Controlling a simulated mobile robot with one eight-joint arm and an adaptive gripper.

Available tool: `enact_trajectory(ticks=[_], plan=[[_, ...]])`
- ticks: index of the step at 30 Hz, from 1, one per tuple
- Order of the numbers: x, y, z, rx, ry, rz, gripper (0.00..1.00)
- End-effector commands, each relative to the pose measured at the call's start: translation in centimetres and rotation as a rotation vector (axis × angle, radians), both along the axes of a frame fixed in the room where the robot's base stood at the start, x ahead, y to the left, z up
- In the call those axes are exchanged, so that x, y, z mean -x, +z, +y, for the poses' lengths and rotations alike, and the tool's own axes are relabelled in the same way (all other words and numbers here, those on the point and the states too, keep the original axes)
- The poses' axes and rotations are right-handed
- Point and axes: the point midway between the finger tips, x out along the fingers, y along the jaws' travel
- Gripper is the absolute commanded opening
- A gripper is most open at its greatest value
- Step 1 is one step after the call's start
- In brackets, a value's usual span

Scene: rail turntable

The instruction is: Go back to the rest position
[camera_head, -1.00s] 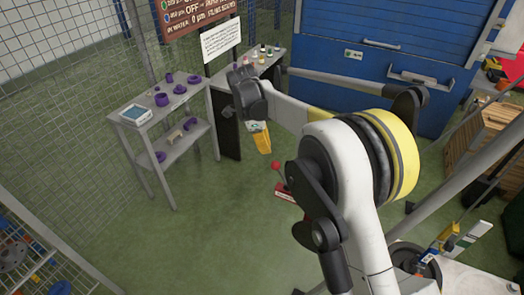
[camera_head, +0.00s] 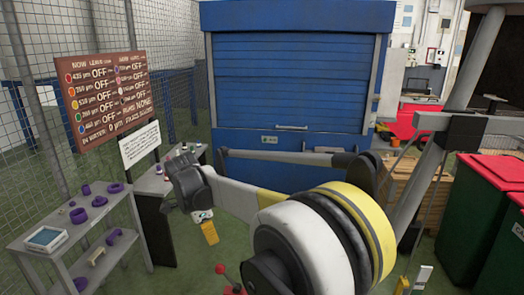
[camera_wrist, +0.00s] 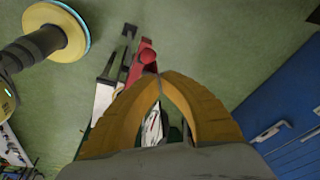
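My gripper (camera_head: 209,233) hangs in front of the blue shutter cabinet, at the end of my raised arm. In the wrist view my gripper's two yellow fingers (camera_wrist: 160,78) meet at their tips, with nothing seen held between them. Below it, a lever with a red knob (camera_wrist: 148,56) stands on the green floor; the red knob also shows at the bottom of the head view (camera_head: 220,269). The fingers appear apart from it.
A grey shelf (camera_head: 52,225) with purple rings stands at left. Behind it are a sign board (camera_head: 104,98) and wire mesh. A blue shutter cabinet (camera_head: 288,85) fills the back. Red-lidded green bins (camera_head: 480,225) stand at right. Green floor lies between.

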Motion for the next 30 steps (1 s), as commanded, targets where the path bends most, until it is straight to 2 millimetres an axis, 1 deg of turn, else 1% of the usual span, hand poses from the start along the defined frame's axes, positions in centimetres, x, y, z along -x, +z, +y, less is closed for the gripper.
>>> enact_trajectory(ticks=[1,4,5,6,8,9,10,11,12,14,15,17,18,20,21,24,27,30], plan=[[0.2,1.1,-2.9,-0.011,0.041,-0.004,0.00],[1.1,3.5,-8.0,-0.030,0.159,-0.021,0.00],[1.6,4.1,-9.6,-0.035,0.194,-0.029,0.00],[2.3,4.8,-11.6,-0.039,0.241,-0.039,0.00],[3.5,5.7,-14.5,-0.041,0.311,-0.058,0.00],[4.5,6.1,-16.5,-0.040,0.355,-0.072,0.00],[5.3,6.4,-17.8,-0.039,0.390,-0.083,0.00],[6.2,6.5,-19.2,-0.037,0.424,-0.095,0.00],[7.4,6.6,-21.0,-0.030,0.468,-0.111,0.00],[9.4,6.6,-23.5,-0.019,0.534,-0.138,0.00],[10.7,6.4,-25.1,-0.007,0.577,-0.154,0.00],[12.9,5.9,-27.3,0.014,0.641,-0.182,0.00],[14.3,5.4,-28.7,0.029,0.682,-0.200,0.00],[16.6,4.4,-30.6,0.060,0.744,-0.227,0.00],[18.0,3.6,-31.7,0.082,0.783,-0.244,0.00],[21.3,1.4,-34.0,0.140,0.871,-0.282,0.00],[23.7,-0.6,-35.5,0.195,0.938,-0.308,0.00],[25.1,-2.1,-36.4,0.237,0.985,-0.325,0.00]])
